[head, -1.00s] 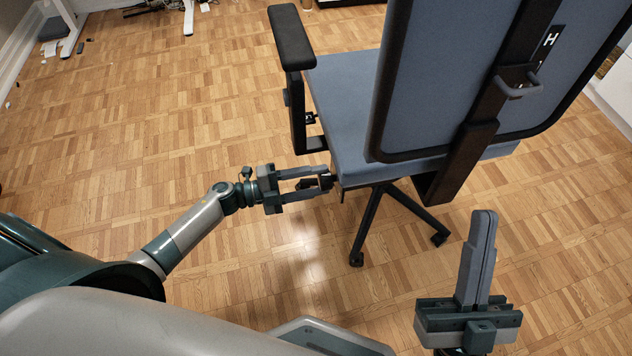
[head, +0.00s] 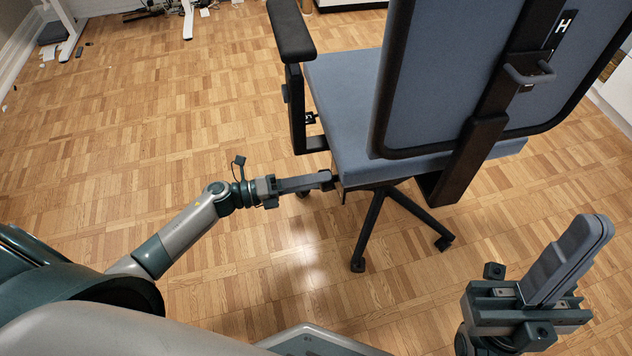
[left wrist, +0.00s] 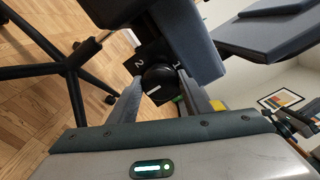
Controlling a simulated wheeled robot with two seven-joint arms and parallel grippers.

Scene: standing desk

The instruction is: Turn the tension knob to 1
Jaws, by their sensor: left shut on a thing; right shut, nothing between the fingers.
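The black, round tension knob (left wrist: 158,76) is under the seat edge of the blue-grey office chair (head: 345,120). In the left wrist view it sits between the figures 2, on the left, and 1, on the right. A short white line shows on its face; I cannot tell exactly which figure it points to. My left gripper (head: 326,181) is at the chair's left side, its fingers shut on the knob from either side, as the left wrist view (left wrist: 160,80) shows. The fingers hide the knob in the head view.
The backrest (head: 470,80) leans toward me on the right.

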